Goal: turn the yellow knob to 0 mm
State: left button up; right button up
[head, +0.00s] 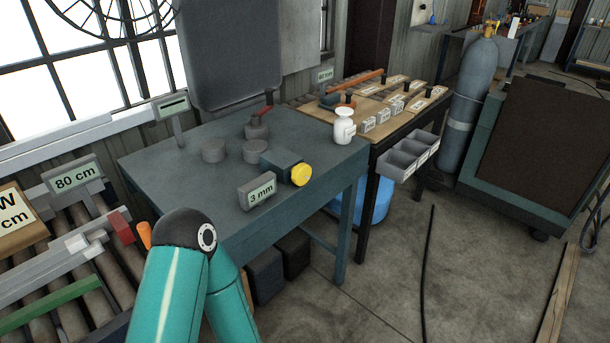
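The yellow knob (301,175) is on the right end of a dark block (272,162) on the blue-grey table, near the front edge. A small grey display (258,192) in front of it reads "3 mm". Nothing touches the knob. One of my teal arms, with a black joint, rises at the lower left, short of the table's front. Neither of my grippers shows in the head view.
The blue-grey table (225,188) also holds two grey discs (214,151), a red-handled device (257,130) and a white bottle (344,127). A roller conveyor (70,262) lies at left. A grey bin tray (409,156) juts out at right. Concrete floor (385,275) is mostly open.

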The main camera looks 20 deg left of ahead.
aim_at(300, 173)
jog(key=z, duration=0.05)
jog(key=i, duration=0.9)
jog(key=u, duration=0.1)
